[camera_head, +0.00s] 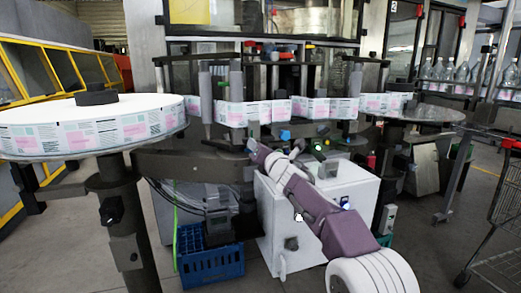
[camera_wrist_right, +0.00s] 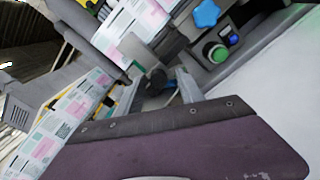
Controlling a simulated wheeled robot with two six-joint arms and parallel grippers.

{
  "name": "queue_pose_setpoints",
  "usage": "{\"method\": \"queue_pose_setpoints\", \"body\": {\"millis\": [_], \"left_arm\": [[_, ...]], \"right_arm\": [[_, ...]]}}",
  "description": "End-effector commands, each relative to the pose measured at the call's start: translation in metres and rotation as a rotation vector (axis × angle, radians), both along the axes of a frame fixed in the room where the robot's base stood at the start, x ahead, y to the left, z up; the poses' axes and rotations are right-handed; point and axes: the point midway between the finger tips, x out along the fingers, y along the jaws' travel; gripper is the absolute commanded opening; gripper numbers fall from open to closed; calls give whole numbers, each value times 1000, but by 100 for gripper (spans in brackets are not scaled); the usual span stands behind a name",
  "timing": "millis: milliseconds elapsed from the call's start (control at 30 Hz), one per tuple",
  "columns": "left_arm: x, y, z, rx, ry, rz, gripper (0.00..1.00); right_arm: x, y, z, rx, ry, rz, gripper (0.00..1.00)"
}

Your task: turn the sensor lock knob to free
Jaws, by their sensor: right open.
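In the wrist view, a small dark knob (camera_wrist_right: 155,79) shows just beyond my right gripper (camera_wrist_right: 158,88), between its two grey fingers; I take it for the sensor lock knob. Its pointer and any markings are too small to read. I cannot tell whether the fingers touch it. In the head view my right arm reaches in from the lower right, and its gripper (camera_head: 252,147) is at the labeller's front, just below the label web (camera_head: 240,114). The knob is not clear there. The right gripper is open. My left gripper is in neither view.
A blue star knob (camera_wrist_right: 207,13) and a green button (camera_wrist_right: 217,53) sit right of the gripper. A large label reel (camera_head: 60,125) stands at the left. A white cabinet (camera_head: 285,235) and a blue crate (camera_head: 212,268) are below the arm.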

Motion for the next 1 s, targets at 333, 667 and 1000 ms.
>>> {"method": "queue_pose_setpoints", "body": {"millis": [333, 667, 1000], "left_arm": [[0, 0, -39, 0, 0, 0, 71], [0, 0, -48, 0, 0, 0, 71], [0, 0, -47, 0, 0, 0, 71]], "right_arm": [[-48, -16, -5, 1, -2, -2, 45], [-86, -28, -1, 0, 1, -1, 45], [-86, -28, 0, 0, 1, -1, 45]]}}
